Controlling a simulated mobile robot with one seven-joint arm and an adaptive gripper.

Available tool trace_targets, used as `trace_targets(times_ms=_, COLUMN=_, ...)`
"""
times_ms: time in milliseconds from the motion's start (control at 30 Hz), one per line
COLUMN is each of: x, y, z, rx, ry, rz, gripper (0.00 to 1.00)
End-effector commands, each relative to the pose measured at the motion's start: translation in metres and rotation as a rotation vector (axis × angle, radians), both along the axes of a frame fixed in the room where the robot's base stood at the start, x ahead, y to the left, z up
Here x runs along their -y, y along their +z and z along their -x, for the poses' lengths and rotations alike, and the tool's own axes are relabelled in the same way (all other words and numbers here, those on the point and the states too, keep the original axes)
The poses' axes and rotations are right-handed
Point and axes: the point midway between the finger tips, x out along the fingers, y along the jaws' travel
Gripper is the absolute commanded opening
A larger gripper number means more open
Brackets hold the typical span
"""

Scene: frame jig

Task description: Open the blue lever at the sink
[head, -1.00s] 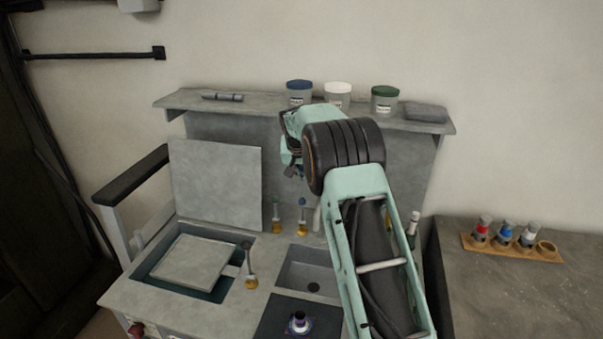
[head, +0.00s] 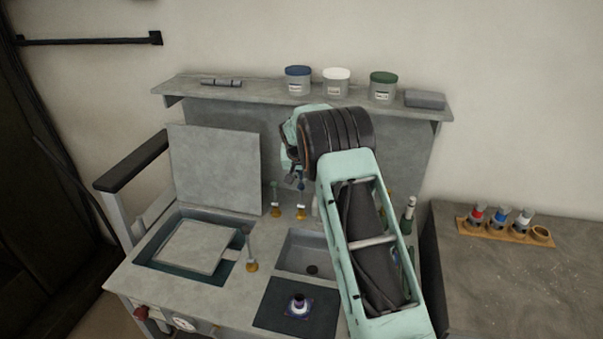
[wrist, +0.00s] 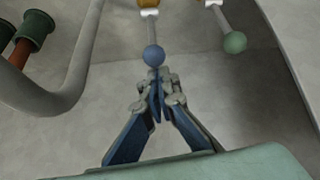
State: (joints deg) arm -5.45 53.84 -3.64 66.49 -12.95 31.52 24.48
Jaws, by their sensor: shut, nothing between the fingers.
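The blue lever (wrist: 154,56) is a thin grey stem with a blue ball end on a brass base. In the wrist view, the ball is just beyond my fingertips; I cannot tell whether they touch. My gripper (wrist: 158,88) is shut and empty. A second lever with a green ball (wrist: 234,42) stands to the right there. In the head view, the blue lever (head: 301,190) stands behind the sink basin (head: 297,262), right of the green-ended one (head: 274,192). My gripper (head: 294,181) is close above it, partly hidden by my wrist.
A curved grey pipe (wrist: 62,100) lies left of my fingers in the wrist view, with green-and-brown spools beyond. Above is a shelf (head: 250,97) with lidded jars. A raised panel (head: 213,168) stands left. A bottle (head: 408,215) stands right of my arm.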

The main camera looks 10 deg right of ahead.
Motion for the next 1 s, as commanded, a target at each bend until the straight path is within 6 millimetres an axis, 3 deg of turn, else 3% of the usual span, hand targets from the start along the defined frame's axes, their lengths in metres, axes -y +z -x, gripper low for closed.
trace_targets(times_ms=1000, x=-0.0003, y=-0.0012, z=0.0033, rx=0.054, ry=0.001, rz=0.022, gripper=0.0)
